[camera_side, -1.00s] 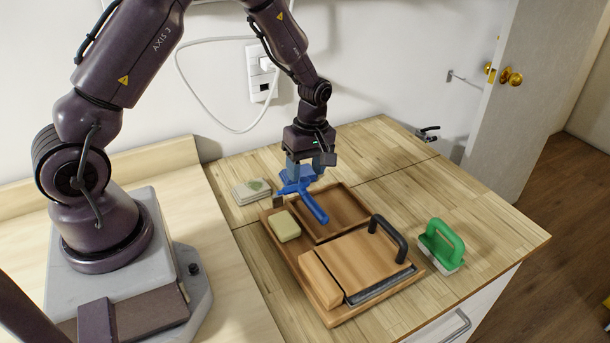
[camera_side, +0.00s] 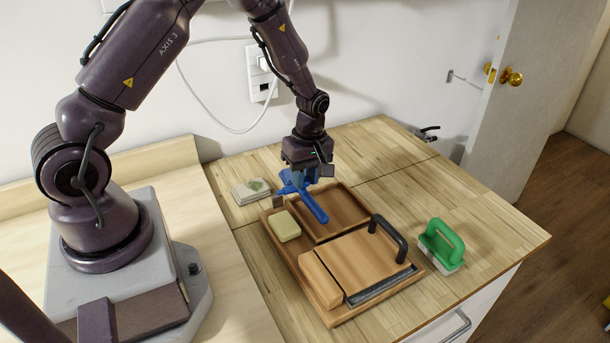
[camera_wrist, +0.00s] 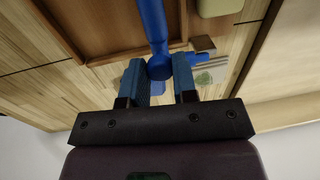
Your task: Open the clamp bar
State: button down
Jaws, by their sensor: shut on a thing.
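A blue bar with a round-ended long arm (camera_side: 315,208) and a crosspiece is at the back of the wooden tray (camera_side: 268,238); it looks like the clamp bar. Its long arm slants over the tray's open recess. My gripper (camera_side: 300,181) points down at the bar's back end. In the wrist view, my gripper (camera_wrist: 160,74) has its two blue fingers on either side of the blue bar's hub (camera_wrist: 160,67), shut on it. The fingers hide part of the hub in the side view.
A wooden board (camera_side: 360,262) with a black handle (camera_side: 389,238) covers the tray's front part. A yellow sponge (camera_side: 284,226) lies on the tray's left. Stacked coasters (camera_side: 250,190) are behind it. A green-handled brush (camera_side: 442,245) stands right.

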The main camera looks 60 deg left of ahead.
jog(key=shift+r, duration=0.1)
jog(key=s+r+t, duration=0.1)
jog(key=t, duration=0.1)
jog(key=s+t, duration=0.1)
jog(key=t, duration=0.1)
jog(key=shift+r, duration=0.4)
jog(key=shift+s+d+r+t, duration=0.15)
jog(key=shift+s+t, duration=0.3)
jog(key=shift+t, duration=0.45)
jog(key=shift+s+a+r+t, duration=0.15)
jog(key=shift+s+t, duration=0.25)
jog(key=shift+t, duration=0.5)
jog(key=shift+s+d+r+t, duration=0.1)
jog(key=shift+s+r+t, duration=0.25)
jog(key=shift+t, duration=0.55)
jog(key=shift+s+f, duration=0.1)
jog(key=shift+s, duration=0.05)
jog(key=c, duration=0.9)
grip_release()
